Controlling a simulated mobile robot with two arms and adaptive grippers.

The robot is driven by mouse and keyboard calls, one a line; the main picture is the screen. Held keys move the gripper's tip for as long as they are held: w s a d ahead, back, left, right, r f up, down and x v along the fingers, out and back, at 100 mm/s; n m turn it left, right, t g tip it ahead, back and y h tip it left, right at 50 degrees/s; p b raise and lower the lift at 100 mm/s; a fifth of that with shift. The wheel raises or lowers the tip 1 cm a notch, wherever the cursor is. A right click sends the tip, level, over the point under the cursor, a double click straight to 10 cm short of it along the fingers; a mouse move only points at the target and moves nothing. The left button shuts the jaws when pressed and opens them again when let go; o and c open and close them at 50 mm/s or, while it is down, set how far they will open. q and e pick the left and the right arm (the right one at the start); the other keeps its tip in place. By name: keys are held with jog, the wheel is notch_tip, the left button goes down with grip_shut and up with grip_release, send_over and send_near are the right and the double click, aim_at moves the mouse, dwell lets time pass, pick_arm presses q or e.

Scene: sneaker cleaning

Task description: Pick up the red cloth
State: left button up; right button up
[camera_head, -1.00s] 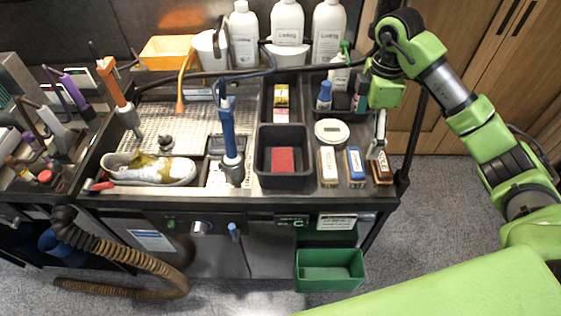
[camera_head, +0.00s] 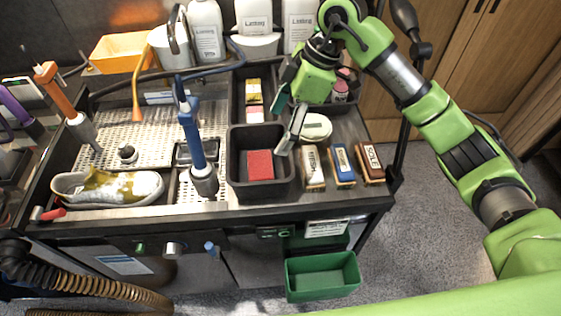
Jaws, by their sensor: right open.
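The red cloth (camera_head: 260,165) lies flat and folded on the floor of a black bin (camera_head: 240,188) at the front middle of the bench. My right gripper (camera_head: 283,128) hangs above and to the right of the bin's back right corner, pointing down. Its fingers are apart and hold nothing. It looks higher than the cloth and is not touching it. My left gripper is out of view.
Three brushes (camera_head: 342,164) lie right of the bin, with a round white-lidded tin (camera_head: 315,127) behind them. A blue upright tool (camera_head: 195,145) stands left of the bin. A stained sneaker (camera_head: 105,188) lies at the left. White bottles (camera_head: 207,30) line the back.

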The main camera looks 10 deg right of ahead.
jog(key=p, duration=0.2)
send_over(260, 163)
jog(key=d, duration=0.2)
jog(key=f, duration=0.6)
jog(key=shift+s, duration=0.25)
jog(key=p+x, duration=0.1)
jog(key=x, duration=0.2)
jog(key=shift+w+d, duration=0.1)
jog(key=p+x, duration=0.1)
jog(key=x, duration=0.1)
jog(key=shift+f, duration=0.3)
jog(key=shift+w+f, duration=0.1)
jog(key=shift+f, duration=0.35)
jog(key=shift+c, duration=0.4)
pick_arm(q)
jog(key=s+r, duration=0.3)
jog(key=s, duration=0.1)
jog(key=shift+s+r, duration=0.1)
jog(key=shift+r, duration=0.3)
pick_arm(e)
jog(key=c, duration=0.8)
